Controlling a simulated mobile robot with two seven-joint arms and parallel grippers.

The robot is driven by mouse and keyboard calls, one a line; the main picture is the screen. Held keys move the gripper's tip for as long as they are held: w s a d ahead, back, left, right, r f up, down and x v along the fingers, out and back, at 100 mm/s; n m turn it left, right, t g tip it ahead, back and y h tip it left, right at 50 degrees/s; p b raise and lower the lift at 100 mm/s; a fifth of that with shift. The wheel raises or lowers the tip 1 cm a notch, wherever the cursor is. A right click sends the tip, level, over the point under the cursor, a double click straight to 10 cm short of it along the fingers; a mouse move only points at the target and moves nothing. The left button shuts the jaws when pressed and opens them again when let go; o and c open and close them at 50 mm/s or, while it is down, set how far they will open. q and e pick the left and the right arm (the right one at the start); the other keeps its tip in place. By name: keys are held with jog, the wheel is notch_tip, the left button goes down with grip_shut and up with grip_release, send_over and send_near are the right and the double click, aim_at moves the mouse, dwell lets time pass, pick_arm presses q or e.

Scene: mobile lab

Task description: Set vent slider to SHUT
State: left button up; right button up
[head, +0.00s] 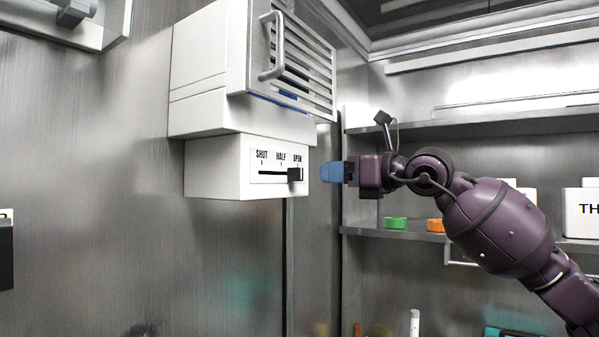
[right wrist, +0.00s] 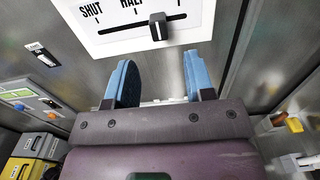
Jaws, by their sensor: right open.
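The vent slider's black knob (head: 295,174) is at the right end of its slot, under the word OPEN. The slot runs across a white label plate marked SHUT, HALF and OPEN, on the front of a white box (head: 212,172) on the metal wall. The knob also shows in the right wrist view (right wrist: 158,27). My right gripper (head: 326,172) has blue fingertips and is just right of the box in the head view. In the right wrist view the gripper (right wrist: 158,62) is open and empty, with the knob ahead of its gap, not between the fingers. My left gripper is out of view.
A slatted vent panel (head: 309,70) with a bar handle (head: 268,48) sits above the slider box. Shelves at the right hold a green block (head: 395,223), an orange block (head: 435,225) and white containers (head: 580,218). The wall left of the box is mostly bare.

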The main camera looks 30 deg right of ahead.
aim_at(301, 173)
jog(key=p+x, duration=0.1)
jog(key=x, duration=0.2)
jog(key=p+x, duration=0.1)
jog(key=x, duration=0.2)
jog(key=shift+w+a+r, duration=0.2)
jog(key=shift+w, duration=0.05)
jog(key=shift+x, duration=1)
jog(key=shift+f, duration=0.15)
jog(key=shift+c, duration=0.5)
grip_shut()
